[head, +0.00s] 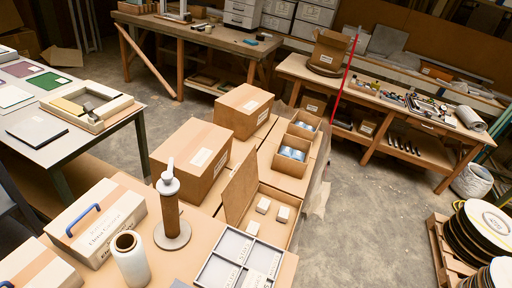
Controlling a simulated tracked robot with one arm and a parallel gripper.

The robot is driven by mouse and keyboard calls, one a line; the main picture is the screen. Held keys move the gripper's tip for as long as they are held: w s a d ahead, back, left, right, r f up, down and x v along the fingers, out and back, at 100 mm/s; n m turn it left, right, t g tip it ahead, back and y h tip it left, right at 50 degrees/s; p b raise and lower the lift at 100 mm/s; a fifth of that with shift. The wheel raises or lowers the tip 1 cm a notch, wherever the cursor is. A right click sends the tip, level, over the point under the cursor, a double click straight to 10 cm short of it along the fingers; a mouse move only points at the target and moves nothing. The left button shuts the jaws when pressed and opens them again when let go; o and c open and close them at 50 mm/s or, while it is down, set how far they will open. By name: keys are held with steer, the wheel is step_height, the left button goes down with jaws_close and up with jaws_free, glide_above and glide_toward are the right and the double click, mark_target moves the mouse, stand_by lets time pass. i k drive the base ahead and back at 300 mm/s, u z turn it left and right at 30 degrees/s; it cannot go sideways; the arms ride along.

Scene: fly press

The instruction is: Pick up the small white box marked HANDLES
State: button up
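Several small white boxes are in view. Two of them, one on the left (263,205) and one on the right (283,214), sit in an open cardboard carton (240,187) with a raised flap, on the packing table near the middle of the picture. A third small white box (253,228) is in front of them. Any print on these boxes is too small to read, so I cannot tell which is marked HANDLES. My gripper is not in view.
A white divided tray (203,271) lies in front of the carton. To its left stand a brown post with a white base (171,214), a film roll (131,262) and a carton with a blue handle (97,222). Closed cartons (243,110) stand behind.

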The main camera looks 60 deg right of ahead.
mark_target(264, 204)
steer(key=u, duration=0.5)
steer(key=k, duration=1.75)
steer(key=z, duration=1.4)
steer(key=i, duration=1)
steer(key=u, duration=0.05)
